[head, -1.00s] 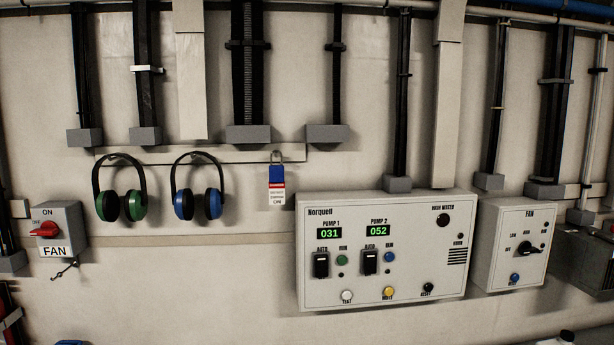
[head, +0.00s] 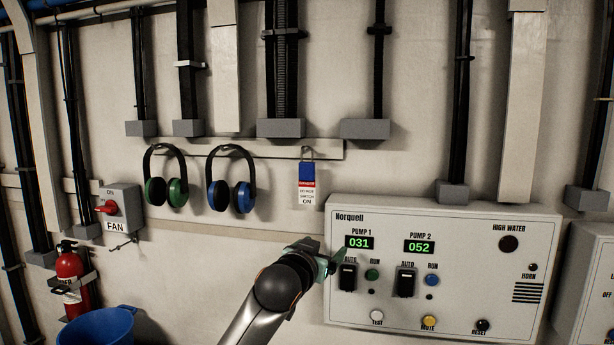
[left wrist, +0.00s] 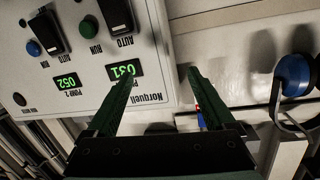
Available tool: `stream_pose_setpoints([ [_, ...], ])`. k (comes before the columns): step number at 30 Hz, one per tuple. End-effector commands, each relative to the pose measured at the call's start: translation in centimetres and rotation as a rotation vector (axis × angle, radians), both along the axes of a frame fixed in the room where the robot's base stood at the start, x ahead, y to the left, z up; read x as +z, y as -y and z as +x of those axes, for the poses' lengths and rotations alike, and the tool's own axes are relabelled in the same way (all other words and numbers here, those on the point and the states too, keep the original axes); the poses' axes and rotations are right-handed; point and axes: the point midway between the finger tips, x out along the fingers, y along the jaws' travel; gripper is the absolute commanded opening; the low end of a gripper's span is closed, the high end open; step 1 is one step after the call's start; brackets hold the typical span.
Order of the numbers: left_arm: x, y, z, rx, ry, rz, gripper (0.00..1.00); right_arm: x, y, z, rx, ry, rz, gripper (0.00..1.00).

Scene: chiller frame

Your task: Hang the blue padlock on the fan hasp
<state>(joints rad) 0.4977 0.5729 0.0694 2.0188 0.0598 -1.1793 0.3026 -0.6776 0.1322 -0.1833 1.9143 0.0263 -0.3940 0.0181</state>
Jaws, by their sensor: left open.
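The blue padlock (head: 306,172) hangs by its shackle from a hook on the wall rail, with a red and white tag on its front. My left gripper (head: 326,260) is open and empty, below and slightly right of the padlock, in front of the pump panel's left edge. Its two green fingers (left wrist: 161,72) stand apart in the left wrist view. A small red patch there beside one finger may be the padlock's tag. My right gripper is not in view.
Green earmuffs (head: 166,190) and blue earmuffs (head: 232,194) hang between the switch box and the padlock. The pump panel (head: 460,260) juts out at the right. A fire extinguisher (head: 70,266) and a blue bucket (head: 98,326) are at lower left. The wall below the earmuffs is clear.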

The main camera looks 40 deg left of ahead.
Motion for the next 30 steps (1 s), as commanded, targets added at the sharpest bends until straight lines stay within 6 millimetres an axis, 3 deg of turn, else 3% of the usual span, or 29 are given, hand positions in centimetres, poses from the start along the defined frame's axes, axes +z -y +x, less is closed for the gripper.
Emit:
stream_pose_setpoints([
  [1, 3.7, -1.3, -0.7, 0.037, 0.054, -0.006, 0.88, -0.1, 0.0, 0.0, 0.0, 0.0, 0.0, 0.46],
  [3, 7.1, -2.7, -1.8, 0.078, 0.103, -0.023, 0.88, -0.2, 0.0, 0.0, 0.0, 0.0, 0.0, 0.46],
  [6, 10.2, -3.9, -3.1, 0.117, 0.151, -0.043, 0.88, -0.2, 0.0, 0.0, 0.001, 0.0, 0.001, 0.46],
  [9, 11.9, -4.7, -3.8, 0.139, 0.175, -0.055, 0.88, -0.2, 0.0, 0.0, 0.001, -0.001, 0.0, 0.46],
  [13, 12.4, -5.5, -2.9, 0.146, 0.179, -0.061, 0.88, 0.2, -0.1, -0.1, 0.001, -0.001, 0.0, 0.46],
  [21, 12.4, -7.5, 1.0, 0.144, 0.178, -0.061, 0.88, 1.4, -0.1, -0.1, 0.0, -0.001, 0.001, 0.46],
  [30, 12.2, -8.4, 2.8, 0.143, 0.179, -0.059, 0.88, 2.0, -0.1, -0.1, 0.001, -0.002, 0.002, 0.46],
])
